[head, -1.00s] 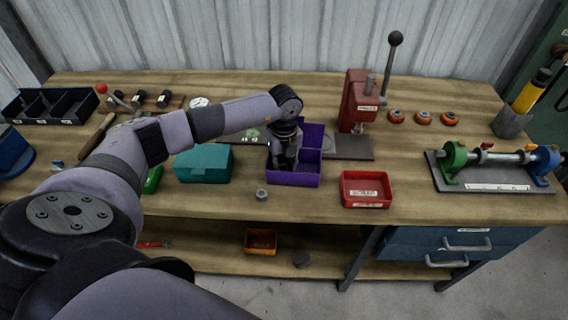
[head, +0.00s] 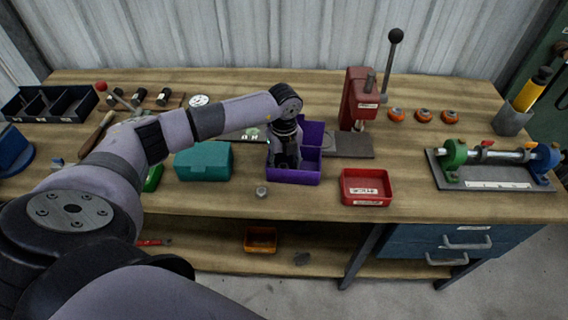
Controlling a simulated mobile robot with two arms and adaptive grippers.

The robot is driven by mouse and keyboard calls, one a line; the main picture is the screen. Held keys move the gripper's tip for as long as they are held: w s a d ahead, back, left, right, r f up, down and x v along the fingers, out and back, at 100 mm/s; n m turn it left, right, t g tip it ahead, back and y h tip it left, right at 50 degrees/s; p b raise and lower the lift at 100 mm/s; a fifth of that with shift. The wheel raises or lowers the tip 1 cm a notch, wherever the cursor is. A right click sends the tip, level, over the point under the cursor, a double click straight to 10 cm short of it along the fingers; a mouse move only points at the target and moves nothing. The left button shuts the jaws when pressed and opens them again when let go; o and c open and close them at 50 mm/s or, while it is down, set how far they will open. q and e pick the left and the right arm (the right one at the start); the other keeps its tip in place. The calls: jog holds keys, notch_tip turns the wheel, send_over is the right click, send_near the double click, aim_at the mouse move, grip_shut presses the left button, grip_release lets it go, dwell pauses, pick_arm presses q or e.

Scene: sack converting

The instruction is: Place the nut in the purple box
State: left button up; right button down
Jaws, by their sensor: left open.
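The purple box (head: 309,177) stands on the workbench, open at the top, with a divider inside and its lid raised at the back. A small grey nut (head: 262,191) lies on the bench just in front of the box's left corner, apart from it. My left gripper (head: 285,165) points down at the left part of the purple box and hides some of it. It is open; whether anything lies beneath it in the box is hidden. My right gripper is out of view.
A teal box (head: 203,162) stands to the left and a red tray (head: 366,201) to the right. A red press (head: 358,98) stands behind. A shaft fixture (head: 495,165) is at the far right. Bare bench lies between nut and red tray.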

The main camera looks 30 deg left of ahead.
aim_at(284, 167)
pick_arm(q)
notch_tip(284, 167, up, 12)
jog(key=b, duration=0.2)
jog(key=shift+r, duration=0.15)
dwell(0.5)
